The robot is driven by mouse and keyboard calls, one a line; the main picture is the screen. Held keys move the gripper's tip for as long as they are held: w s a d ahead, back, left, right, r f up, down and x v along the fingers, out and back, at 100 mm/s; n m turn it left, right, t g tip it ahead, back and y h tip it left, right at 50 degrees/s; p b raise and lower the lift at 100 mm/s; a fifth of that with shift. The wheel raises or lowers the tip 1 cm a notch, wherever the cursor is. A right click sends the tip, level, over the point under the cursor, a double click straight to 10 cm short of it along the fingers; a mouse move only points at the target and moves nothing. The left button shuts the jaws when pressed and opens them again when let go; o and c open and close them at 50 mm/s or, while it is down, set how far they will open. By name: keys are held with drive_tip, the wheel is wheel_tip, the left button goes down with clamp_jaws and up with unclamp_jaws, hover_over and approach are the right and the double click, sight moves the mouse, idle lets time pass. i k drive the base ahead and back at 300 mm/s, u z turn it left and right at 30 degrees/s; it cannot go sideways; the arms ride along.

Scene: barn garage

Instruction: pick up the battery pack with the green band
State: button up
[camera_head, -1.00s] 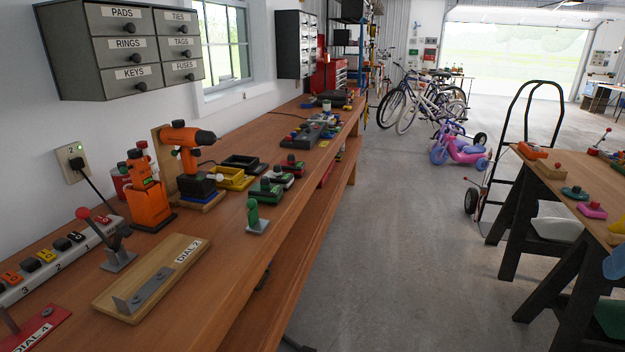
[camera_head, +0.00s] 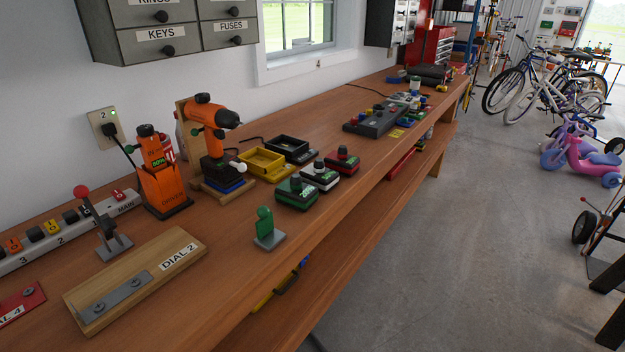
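The battery pack with the green band (camera_head: 297,192) stands upright on the wooden workbench (camera_head: 335,205), near its front edge. It has a dark knob-like top and a number on its front. A similar pack with a white band (camera_head: 320,176) stands just behind it to the right, and one with a red band (camera_head: 342,161) stands beyond that. The three packs form a slanting row with small gaps. My gripper is not in view.
A green upright piece on a grey plate (camera_head: 267,230) stands in front of the green pack. Yellow (camera_head: 264,163) and black (camera_head: 290,149) trays lie behind the packs. An orange drill (camera_head: 212,115) stands at left. Bare bench lies right of the packs, with open floor beyond.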

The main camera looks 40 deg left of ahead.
sight(293, 193)
drive_tip(key=u, duration=0.5)
drive_tip(key=i, duration=1.35)
drive_tip(key=u, duration=0.6)
drive_tip(key=k, duration=0.8)
drive_tip(key=u, duration=0.2)
drive_tip(key=i, duration=0.85)
drive_tip(key=z, duration=0.05)
